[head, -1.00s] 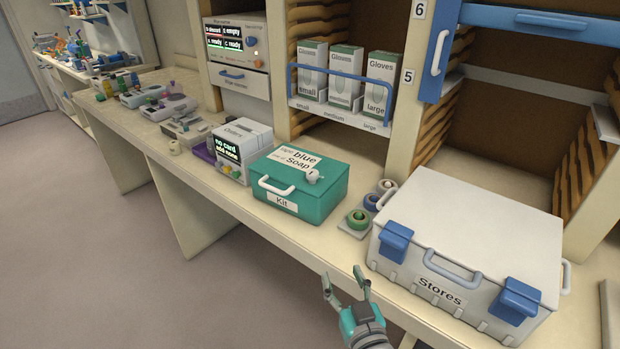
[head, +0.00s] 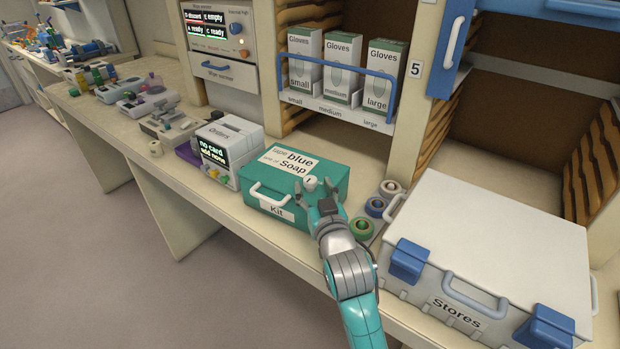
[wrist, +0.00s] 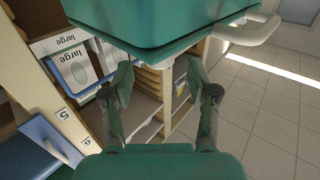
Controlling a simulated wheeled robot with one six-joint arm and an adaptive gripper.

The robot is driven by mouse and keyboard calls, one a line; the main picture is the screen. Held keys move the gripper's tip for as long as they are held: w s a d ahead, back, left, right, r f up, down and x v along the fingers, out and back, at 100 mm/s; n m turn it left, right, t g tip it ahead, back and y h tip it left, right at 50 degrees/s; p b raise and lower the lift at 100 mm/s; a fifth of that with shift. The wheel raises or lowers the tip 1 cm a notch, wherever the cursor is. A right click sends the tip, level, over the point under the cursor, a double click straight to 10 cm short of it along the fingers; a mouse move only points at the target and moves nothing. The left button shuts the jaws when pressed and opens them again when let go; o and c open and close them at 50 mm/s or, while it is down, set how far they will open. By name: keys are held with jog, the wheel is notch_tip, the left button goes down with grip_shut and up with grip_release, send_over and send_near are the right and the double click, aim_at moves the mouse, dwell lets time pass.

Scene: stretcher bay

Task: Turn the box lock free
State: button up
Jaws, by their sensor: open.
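The green Kit box (head: 330,182) stands closed on the counter, with a white handle (head: 268,196) on its front. Its box lock (head: 311,183) is a small pale knob on the lid near the right end, with a dark mark on it. My gripper (head: 322,196) is open and empty at the box's right front, with its fingertips close to the lock; I cannot tell whether they touch it. In the wrist view the green box (wrist: 160,20) fills the top, beyond my two spread fingers. I cannot make out the lock clearly there.
Tape rolls (head: 375,206) lie just right of the Kit box. The large white Stores case (head: 490,230) stands further right. The Orders unit (head: 228,150) is close on the left. Glove boxes (head: 342,68) stand on a rack behind.

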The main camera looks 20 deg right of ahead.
aim_at(312, 183)
jog(key=shift+w+d, duration=0.15)
jog(key=shift+w, duration=1.75)
jog(key=shift+c, duration=0.3)
grip_shut()
